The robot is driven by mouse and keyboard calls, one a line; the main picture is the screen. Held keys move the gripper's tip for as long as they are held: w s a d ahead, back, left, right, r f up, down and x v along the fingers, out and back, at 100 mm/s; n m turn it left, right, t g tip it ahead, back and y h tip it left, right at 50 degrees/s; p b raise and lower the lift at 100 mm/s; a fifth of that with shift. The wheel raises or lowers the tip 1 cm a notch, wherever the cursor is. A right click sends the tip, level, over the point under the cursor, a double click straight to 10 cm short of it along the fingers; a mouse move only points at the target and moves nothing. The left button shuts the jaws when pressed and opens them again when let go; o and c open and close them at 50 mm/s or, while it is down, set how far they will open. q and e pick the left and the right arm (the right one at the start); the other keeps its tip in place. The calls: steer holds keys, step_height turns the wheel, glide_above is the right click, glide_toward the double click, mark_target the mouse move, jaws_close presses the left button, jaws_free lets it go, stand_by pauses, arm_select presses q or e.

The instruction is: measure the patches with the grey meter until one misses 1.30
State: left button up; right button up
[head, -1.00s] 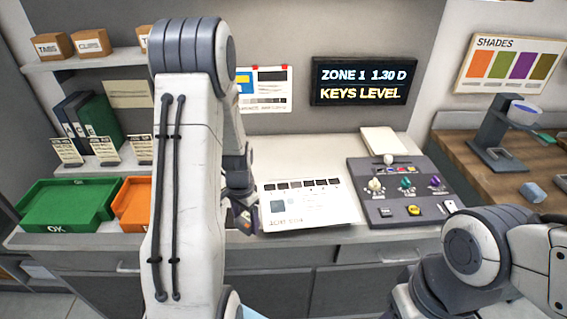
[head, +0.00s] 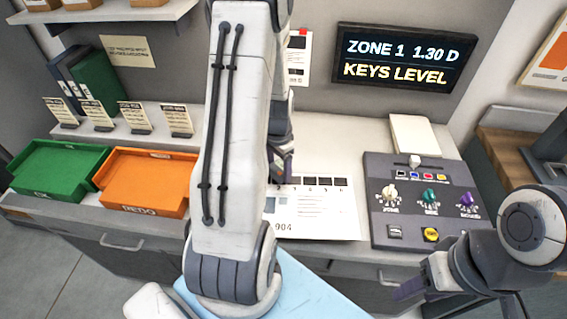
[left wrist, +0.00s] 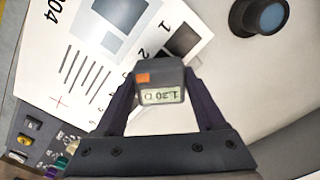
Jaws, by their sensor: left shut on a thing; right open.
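My left gripper (left wrist: 158,88) is shut on the grey meter (left wrist: 160,92). The meter has an orange button and a small lit readout that looks like 1.30 D, though its middle digit is hard to read. The printed sheet (head: 335,222) lies on the counter with a row of numbered dark patches (head: 312,182); it also shows in the left wrist view (left wrist: 50,65). The meter is over the patch side of the sheet; contact cannot be told. My left arm hides it in the head view. The wall display (head: 403,60) reads "ZONE 1 1.30 D, KEYS LEVEL". My right gripper (head: 408,288) is open and empty at the counter's front.
A control panel (head: 412,228) with coloured knobs sits right of the sheet, a pale pad (head: 413,136) behind it. A green OK tray (head: 58,185) and an orange REDO tray (head: 150,195) stand left. A round dark piece with a blue face (left wrist: 258,16) lies past the sheet.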

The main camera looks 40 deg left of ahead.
arm_select(q)
steer(key=shift+a+f+b, duration=0.1)
steer(key=shift+f+b, duration=0.4)
steer(key=shift+f, duration=0.4)
steer(key=shift+s, duration=0.15)
steer(key=shift+f, duration=0.25)
stand_by(0.9)
steer(key=shift+r+p, duration=1.3)
steer(key=shift+r, duration=0.3)
steer(key=shift+s, duration=0.1)
steer(key=shift+f, duration=0.1)
